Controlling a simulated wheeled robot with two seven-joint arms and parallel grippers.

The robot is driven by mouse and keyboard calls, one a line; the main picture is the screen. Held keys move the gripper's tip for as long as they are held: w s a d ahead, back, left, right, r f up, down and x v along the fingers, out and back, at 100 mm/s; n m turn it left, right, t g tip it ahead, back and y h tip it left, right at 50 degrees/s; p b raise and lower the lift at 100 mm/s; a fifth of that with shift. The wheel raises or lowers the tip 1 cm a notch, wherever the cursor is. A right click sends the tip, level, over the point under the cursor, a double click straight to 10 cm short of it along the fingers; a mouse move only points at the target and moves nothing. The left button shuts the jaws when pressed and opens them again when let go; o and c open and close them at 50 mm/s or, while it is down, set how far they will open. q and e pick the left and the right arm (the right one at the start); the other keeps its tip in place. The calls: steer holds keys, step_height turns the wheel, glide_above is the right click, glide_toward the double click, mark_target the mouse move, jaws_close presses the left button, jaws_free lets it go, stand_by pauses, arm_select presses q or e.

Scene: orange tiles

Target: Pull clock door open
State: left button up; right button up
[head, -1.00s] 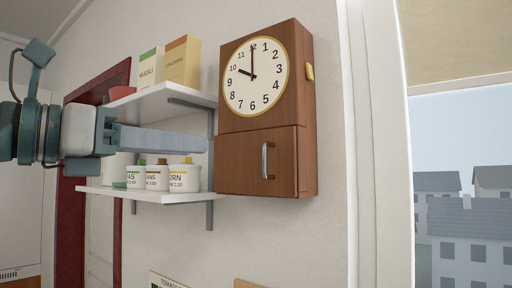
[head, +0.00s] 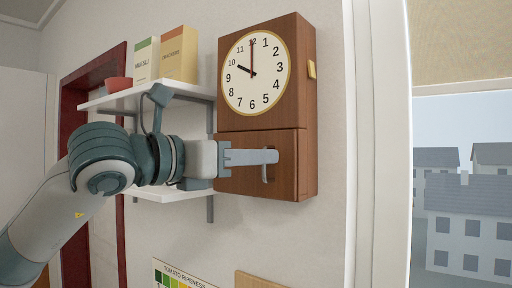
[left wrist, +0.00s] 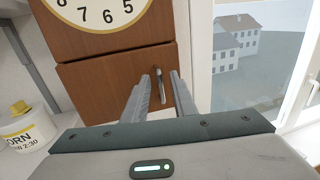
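The brown wall clock (head: 306,95) has a round white face above a small wooden door (head: 285,183). The door looks closed, and it also shows in the left wrist view (left wrist: 95,88). A metal bar handle (head: 265,175) stands upright on the door; my fingers cover its upper part in the head view. My left gripper (head: 271,157) is in front of the door at the handle. In the left wrist view, its two fingers (left wrist: 162,76) are apart, with the handle (left wrist: 159,88) showing between them. I cannot tell whether a finger touches it. My right gripper is not in view.
A white shelf (head: 95,103) with boxes (head: 177,55) and a red bowl (head: 118,83) is left of the clock. A canister (left wrist: 22,128) is on the lower shelf, close to my left gripper. A window (head: 460,130) lies to the right.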

arm_select(q)
steer(key=shift+w+d, duration=0.15)
steer(key=shift+d, duration=0.05)
jaws_close()
stand_by(1.4)
